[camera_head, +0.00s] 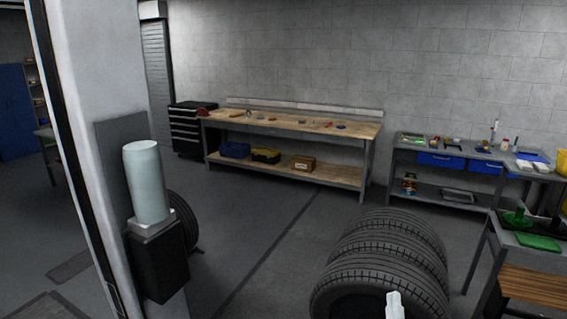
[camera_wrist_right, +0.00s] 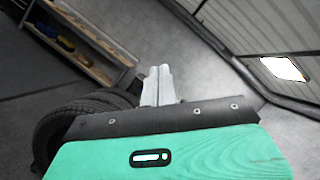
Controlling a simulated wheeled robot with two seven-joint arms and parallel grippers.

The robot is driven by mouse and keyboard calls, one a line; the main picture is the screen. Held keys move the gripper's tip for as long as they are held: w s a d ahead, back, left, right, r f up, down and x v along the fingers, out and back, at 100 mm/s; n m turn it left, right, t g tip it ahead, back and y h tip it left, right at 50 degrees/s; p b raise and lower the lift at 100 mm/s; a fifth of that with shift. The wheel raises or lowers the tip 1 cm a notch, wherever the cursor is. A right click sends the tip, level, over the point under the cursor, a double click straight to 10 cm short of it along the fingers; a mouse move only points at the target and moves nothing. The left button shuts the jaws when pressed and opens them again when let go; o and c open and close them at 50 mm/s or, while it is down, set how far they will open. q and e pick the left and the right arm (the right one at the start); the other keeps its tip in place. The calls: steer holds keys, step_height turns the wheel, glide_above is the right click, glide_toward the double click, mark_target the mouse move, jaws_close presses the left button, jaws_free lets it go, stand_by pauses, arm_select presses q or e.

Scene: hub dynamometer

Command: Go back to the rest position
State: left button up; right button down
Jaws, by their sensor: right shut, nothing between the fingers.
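My right gripper (camera_head: 394,305) shows only by its tip at the bottom edge of the head view, in front of the tyres. In the right wrist view its two pale fingers (camera_wrist_right: 157,85) lie together, shut with nothing between them. They point out over open floor, apart from any object. My left gripper is in neither view.
Several black tyres (camera_head: 385,262) stand in a row at the lower right. A wooden workbench (camera_head: 290,125) is along the back wall. Grey tables (camera_head: 482,205) stand at right. A white pillar (camera_head: 95,70) with a cylinder (camera_head: 147,180) is at left. The middle floor is clear.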

steer(key=s+a+f+n+g+y, duration=0.45)
steer(key=a+n+y, duration=0.2)
steer(key=n, duration=0.55)
steer(key=s+a+f+n+g+y, duration=0.45)
steer(key=n+y, duration=0.25)
steer(key=n, duration=0.5)
steer(key=s+d+f+n+g+h, duration=0.6)
steer(key=s+d+f+g+h, duration=0.35)
steer(key=s+d+f, duration=0.4)
steer(key=s+a+f+g+b, duration=0.1)
steer(key=s+f+b, duration=0.15)
steer(key=f, duration=1.75)
steer(key=s+a+f+b, duration=0.1)
steer(key=f+b, duration=0.3)
steer(key=f, duration=1.5)
arm_select(q)
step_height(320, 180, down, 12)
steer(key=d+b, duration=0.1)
steer(key=b, duration=0.5)
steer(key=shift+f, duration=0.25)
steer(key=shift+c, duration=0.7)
arm_select(e)
steer(key=s+d+f, duration=0.2)
steer(key=s+f, duration=0.7)
steer(key=f, duration=0.3)
steer(key=s+d+f+g, duration=0.1)
steer(key=s+f, duration=0.8)
steer(key=f, duration=0.4)
steer(key=shift+s+d, duration=0.4)
